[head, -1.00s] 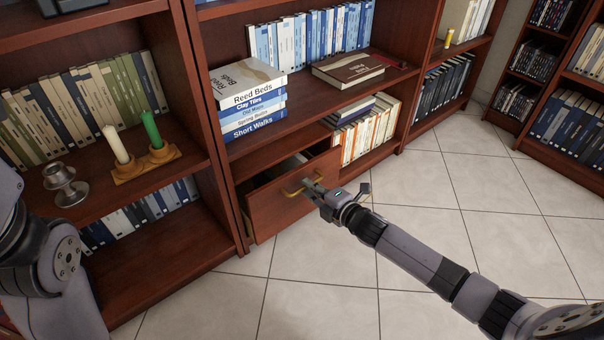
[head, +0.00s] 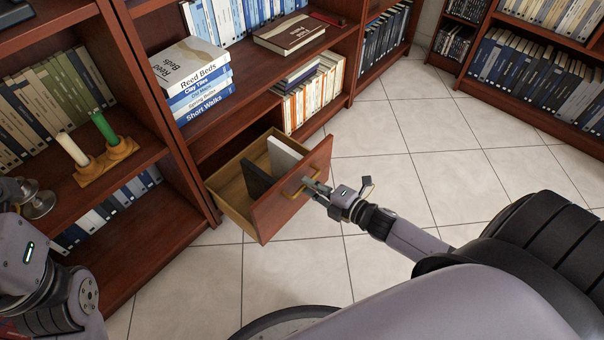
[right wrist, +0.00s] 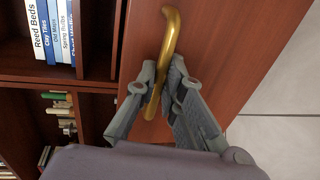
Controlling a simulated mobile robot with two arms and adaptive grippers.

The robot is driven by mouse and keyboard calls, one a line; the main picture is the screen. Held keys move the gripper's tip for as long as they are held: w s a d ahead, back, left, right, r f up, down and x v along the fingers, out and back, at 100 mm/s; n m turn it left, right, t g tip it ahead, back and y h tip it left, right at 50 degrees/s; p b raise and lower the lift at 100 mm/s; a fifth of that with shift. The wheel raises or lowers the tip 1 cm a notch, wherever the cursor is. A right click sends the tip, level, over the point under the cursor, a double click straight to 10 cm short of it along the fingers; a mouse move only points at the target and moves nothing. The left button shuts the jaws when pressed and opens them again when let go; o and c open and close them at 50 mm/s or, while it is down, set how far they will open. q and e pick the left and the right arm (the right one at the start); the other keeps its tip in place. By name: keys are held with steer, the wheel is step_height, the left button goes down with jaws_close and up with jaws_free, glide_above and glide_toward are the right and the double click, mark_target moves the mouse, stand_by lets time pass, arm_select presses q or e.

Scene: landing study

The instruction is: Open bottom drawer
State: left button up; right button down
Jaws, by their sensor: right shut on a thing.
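The bottom drawer (head: 291,192) of the middle bookcase stands well out from its opening, and its light wooden inside shows. A dark book (head: 256,181) and a light grey book (head: 284,157) stand inside it. My right gripper (head: 317,190) is shut on the brass handle (head: 302,187) on the drawer's front. In the right wrist view the fingers (right wrist: 163,88) close around the lower part of the handle (right wrist: 169,40). My left arm shows at the left edge of the head view; its gripper's fingers are not visible.
A book stack (head: 191,80) and a brown book (head: 289,33) lie on the shelf above. A candle holder (head: 106,160) with two candles stands on the left bookcase. The tiled floor (head: 390,150) around the drawer is clear apart from my own body.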

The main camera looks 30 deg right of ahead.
steer(key=shift+s+d, duration=0.15)
steer(key=shift+s, duration=0.3)
steer(key=c, duration=1.7)
jaws_free()
steer(key=v, duration=1.2)
